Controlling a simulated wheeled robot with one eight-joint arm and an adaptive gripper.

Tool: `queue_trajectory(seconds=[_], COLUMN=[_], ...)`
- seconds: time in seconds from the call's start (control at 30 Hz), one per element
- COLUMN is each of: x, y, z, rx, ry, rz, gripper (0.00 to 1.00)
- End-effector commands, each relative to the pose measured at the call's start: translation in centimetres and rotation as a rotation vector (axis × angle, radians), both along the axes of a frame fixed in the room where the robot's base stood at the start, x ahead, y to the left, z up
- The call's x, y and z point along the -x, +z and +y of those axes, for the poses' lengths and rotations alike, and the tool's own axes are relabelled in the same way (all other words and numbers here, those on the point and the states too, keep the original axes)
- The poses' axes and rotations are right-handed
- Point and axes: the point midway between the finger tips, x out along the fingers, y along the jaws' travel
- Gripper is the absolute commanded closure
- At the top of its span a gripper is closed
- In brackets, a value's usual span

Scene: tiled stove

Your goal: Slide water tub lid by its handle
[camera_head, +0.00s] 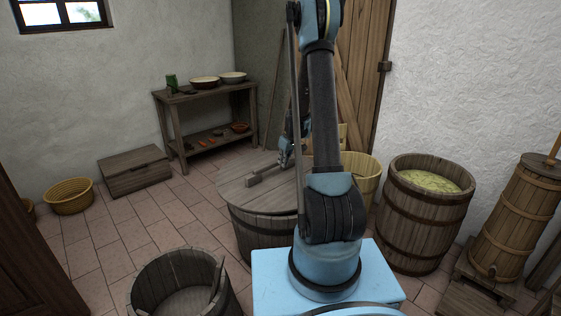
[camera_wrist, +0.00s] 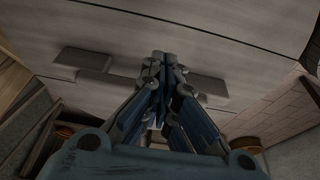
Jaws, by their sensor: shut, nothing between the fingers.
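The water tub (camera_head: 262,228) is a round wooden tub with dark hoops in front of my base. Its flat plank lid (camera_head: 236,192) lies on top and also fills much of the wrist view (camera_wrist: 230,45). The handle (camera_head: 262,177) is a raised wooden bar on the lid; part of it shows beside my fingers in the wrist view (camera_wrist: 205,86). My gripper (camera_head: 285,160) is shut and empty, close to the far right end of the handle. In the wrist view its fingertips (camera_wrist: 165,58) overlap the bar; I cannot tell whether they touch it.
An open wooden tub (camera_head: 178,285) stands at the front left. A pale bucket (camera_head: 363,172) and a filled barrel (camera_head: 420,238) stand on the right. A low chest (camera_head: 134,173), basket (camera_head: 69,196) and shelf table (camera_head: 205,96) line the back. Floor left of the tub is clear.

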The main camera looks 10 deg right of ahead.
Motion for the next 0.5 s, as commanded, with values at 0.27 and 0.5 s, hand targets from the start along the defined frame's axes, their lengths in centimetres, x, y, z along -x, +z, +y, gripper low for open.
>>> queue_trajectory(seconds=[0.27, 0.5], x=[-0.8, -1.5], y=[-3.4, -6.2], z=[0.4, 0.9], rx=[0.0, 0.0], ry=[-0.002, -0.003], rz=[0.0, 0.0], gripper=[1.0, 1.0])
